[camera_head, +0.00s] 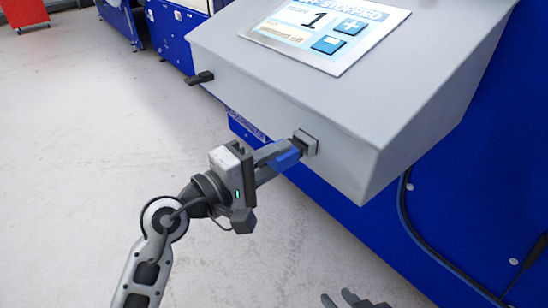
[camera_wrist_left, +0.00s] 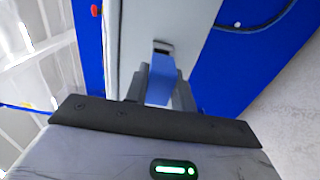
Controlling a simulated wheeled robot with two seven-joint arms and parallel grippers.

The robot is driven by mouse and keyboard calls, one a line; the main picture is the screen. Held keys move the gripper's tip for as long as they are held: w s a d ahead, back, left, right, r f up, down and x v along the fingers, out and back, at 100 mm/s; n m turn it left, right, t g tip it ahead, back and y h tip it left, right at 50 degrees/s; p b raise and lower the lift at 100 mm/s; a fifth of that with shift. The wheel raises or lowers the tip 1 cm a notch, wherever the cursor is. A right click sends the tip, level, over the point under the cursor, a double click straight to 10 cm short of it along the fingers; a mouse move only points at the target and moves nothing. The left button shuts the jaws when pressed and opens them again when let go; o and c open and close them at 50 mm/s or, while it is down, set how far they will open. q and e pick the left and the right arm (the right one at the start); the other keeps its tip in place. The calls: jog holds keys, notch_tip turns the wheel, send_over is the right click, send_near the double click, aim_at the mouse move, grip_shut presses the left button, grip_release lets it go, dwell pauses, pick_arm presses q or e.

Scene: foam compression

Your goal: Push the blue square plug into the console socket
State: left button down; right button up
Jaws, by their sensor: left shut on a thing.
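The blue square plug (camera_head: 286,157) is held between the fingers of my left gripper (camera_head: 277,153), just in front of the console's side. The plug also shows between the two grey fingers in the left wrist view (camera_wrist_left: 161,80). The console socket (camera_head: 306,142) is a small grey block on the lower side of the grey console (camera_head: 300,90). The plug's far end is at or very near the socket; I cannot tell whether it is inside. In the left wrist view the socket (camera_wrist_left: 163,46) lies straight beyond the plug. My right gripper (camera_head: 352,299) shows only partly at the bottom edge.
The console's sloped top carries a screen panel (camera_head: 325,30). A blue machine body (camera_head: 440,200) with a dark cable stands below and to the right. The pale floor (camera_head: 80,130) is open on the left.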

aim_at(271, 163)
pick_arm(q)
jog(key=shift+w+d, duration=0.1)
jog(key=shift+d, duration=0.05)
dwell(0.5)
jog(key=shift+x, duration=0.85)
jog(key=c, duration=1.1)
grip_release()
jog(key=shift+b+v, duration=0.4)
jog(key=shift+v, duration=2.15)
jog(key=shift+s+a, duration=0.3)
jog(key=shift+a, duration=0.05)
